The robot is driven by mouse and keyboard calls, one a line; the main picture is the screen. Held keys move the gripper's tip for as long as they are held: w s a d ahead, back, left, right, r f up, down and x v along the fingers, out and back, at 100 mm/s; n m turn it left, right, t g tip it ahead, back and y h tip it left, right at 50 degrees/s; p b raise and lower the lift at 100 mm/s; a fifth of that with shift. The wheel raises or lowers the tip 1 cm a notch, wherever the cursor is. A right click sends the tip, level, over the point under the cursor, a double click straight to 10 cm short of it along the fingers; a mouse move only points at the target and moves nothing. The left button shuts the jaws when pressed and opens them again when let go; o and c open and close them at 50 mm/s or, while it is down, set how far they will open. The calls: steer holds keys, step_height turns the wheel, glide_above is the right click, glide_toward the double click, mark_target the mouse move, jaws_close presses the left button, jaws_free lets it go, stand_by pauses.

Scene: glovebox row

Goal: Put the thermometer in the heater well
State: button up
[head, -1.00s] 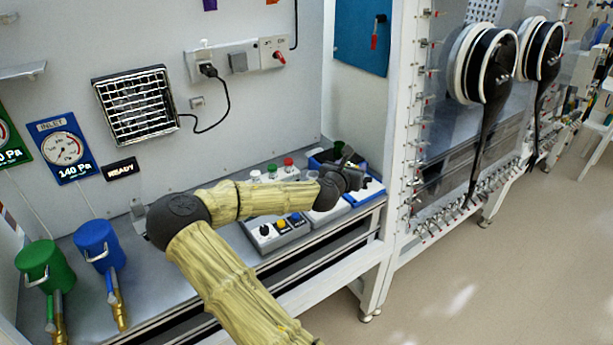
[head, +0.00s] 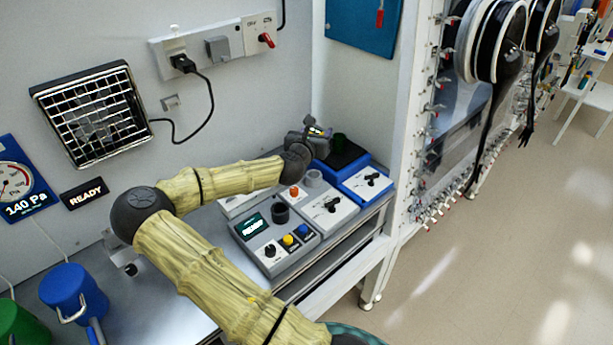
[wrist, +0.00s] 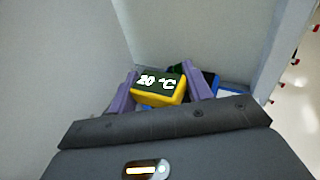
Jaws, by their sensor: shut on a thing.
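The thermometer is a yellow block with a dark display reading "20 °C" (wrist: 158,90), between the two purple fingers of my gripper (wrist: 160,92) in the wrist view. My gripper is shut on it. In the head view my gripper (head: 314,131) is at the back right of the bench, by the back corner, with a small bit of yellow at its tip. Its height above the bench is hard to tell. Several units stand below: a grey one with a black round socket (head: 281,213), a white one with a grey ring (head: 313,179), and a blue one with a dark green cylinder (head: 340,145). Which holds the heater well is unclear.
The grey unit has a lit READY screen (head: 254,225) and coloured knobs. An orange-topped item (head: 294,192) stands behind it. A side wall and white frame post (head: 395,130) bound the bench at right.

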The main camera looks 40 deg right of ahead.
steer(key=shift+r, duration=0.1)
step_height(320, 180, down, 6)
steer(key=shift+p, duration=0.3)
stand_by(0.3)
steer(key=shift+f, duration=2.05)
steer(key=o, duration=1)
steer(key=shift+f, duration=0.1)
